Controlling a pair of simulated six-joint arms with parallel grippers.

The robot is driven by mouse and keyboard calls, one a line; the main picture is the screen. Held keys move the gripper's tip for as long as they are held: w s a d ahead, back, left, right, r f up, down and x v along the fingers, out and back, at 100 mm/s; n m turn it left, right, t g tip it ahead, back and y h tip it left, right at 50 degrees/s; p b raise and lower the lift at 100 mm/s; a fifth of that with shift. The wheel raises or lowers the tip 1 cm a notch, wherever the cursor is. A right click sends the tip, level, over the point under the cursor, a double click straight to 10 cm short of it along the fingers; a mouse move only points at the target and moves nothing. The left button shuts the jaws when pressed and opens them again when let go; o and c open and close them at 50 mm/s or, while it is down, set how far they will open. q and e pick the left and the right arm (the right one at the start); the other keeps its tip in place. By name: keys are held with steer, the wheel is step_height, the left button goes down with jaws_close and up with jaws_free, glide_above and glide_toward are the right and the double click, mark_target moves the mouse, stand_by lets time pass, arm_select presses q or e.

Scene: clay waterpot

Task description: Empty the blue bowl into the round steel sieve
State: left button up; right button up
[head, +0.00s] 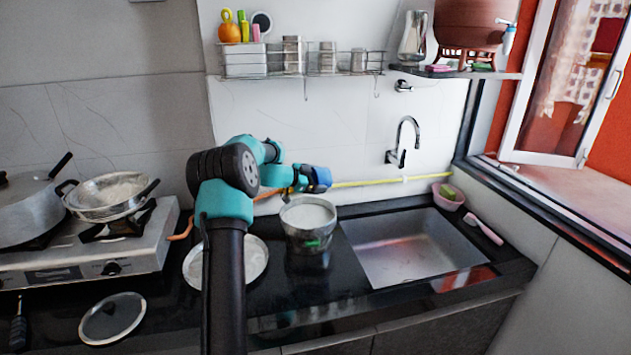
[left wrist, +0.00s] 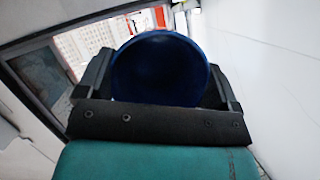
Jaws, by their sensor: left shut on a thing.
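My left gripper (head: 298,178) is shut on the blue bowl (head: 318,179) and holds it in the air, just behind and above a round steel vessel (head: 314,242). The vessel's pale round top (head: 308,213) looks like the sieve, but I cannot be sure of its mesh. In the left wrist view the bowl (left wrist: 160,68) fills the space between the two dark fingers. The bowl looks tilted in the head view. Its contents cannot be made out, and no stream shows. My right gripper is not in view.
A steel plate (head: 254,264) lies left of the vessel, partly behind my arm. The sink (head: 415,245) is to the right, with a tap (head: 403,140) above. A stove (head: 88,258) with pans stands left. A glass lid (head: 112,318) lies in front.

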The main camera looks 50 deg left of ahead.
arm_select(q)
steer(key=shift+w+g, duration=0.1)
steer(key=shift+g, duration=0.2)
stand_by(0.4)
steer(key=shift+w+d+g+y, duration=0.25)
steer(key=shift+g+y, duration=0.25)
steer(key=shift+g, duration=0.5)
steer(key=shift+w+g, duration=0.2)
steer(key=shift+g, duration=0.1)
steer(key=shift+w+d+g+y, duration=0.15)
steer(key=shift+g+y, duration=0.25)
steer(key=shift+g, duration=0.2)
steer(key=shift+w+m+g+y, duration=0.2)
steer(key=shift+m+g+y, duration=0.1)
steer(key=shift+g, duration=0.2)
steer(key=shift+w+d+r+g+y, duration=0.1)
steer(key=shift+g+y, duration=0.05)
steer(key=shift+g, duration=0.3)
steer(key=shift+w+r+g+y, duration=0.1)
steer(key=shift+g+y, duration=0.05)
steer(key=shift+g, duration=0.3)
